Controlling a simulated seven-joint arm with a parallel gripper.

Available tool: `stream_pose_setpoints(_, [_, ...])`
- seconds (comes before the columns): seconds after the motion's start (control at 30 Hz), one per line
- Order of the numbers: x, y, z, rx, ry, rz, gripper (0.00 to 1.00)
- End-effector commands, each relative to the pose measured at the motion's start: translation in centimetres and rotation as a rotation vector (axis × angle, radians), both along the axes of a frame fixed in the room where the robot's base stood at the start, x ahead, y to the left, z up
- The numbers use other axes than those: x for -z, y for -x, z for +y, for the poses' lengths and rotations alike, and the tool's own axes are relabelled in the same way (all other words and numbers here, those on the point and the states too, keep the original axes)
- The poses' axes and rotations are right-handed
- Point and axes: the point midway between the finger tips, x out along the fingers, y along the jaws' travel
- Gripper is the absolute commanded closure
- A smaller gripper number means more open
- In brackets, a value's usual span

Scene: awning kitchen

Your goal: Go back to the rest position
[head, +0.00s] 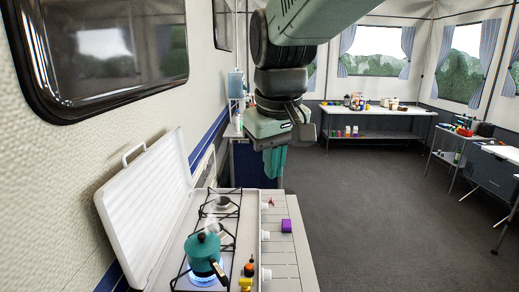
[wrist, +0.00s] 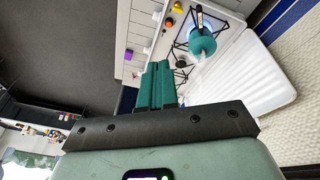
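My gripper (head: 273,174) hangs pointing down above the far end of the stove counter, well above the surface in the head view. In the wrist view its two teal fingers (wrist: 158,66) lie side by side with nothing visible between them. They look shut and empty. A teal pot (head: 203,252) with a dark handle stands upright on the front burner of the stove, with blue flame under it. The pot also shows in the wrist view (wrist: 202,42), apart from my gripper.
The white stove lid (head: 150,205) stands open against the left wall. A purple block (head: 286,226) and small orange, yellow and red items lie on the counter strip (head: 284,252). Loaded tables (head: 378,108) stand at the back and right. The grey floor (head: 375,200) is clear.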

Motion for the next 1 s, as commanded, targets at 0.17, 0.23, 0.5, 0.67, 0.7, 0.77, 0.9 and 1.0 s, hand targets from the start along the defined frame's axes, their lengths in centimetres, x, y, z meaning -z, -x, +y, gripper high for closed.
stream_pose_setpoints(0.17, [-1.3, 7.5, -4.6, 0.170, -0.052, -0.086, 1.00])
stream_pose_setpoints(0.23, [-1.1, 10.2, -5.9, 0.233, -0.074, -0.115, 1.00])
stream_pose_setpoints(0.5, [1.2, 17.2, -8.5, 0.399, -0.145, -0.193, 1.00])
stream_pose_setpoints(0.67, [1.8, 18.2, -8.8, 0.427, -0.158, -0.206, 1.00])
stream_pose_setpoints(0.7, [1.8, 18.2, -8.8, 0.427, -0.158, -0.206, 1.00])
stream_pose_setpoints(0.77, [1.8, 18.2, -8.8, 0.427, -0.158, -0.206, 1.00])
stream_pose_setpoints(0.9, [1.8, 18.2, -8.8, 0.427, -0.158, -0.206, 1.00])
stream_pose_setpoints(1.0, [1.8, 18.2, -8.8, 0.427, -0.158, -0.206, 1.00])
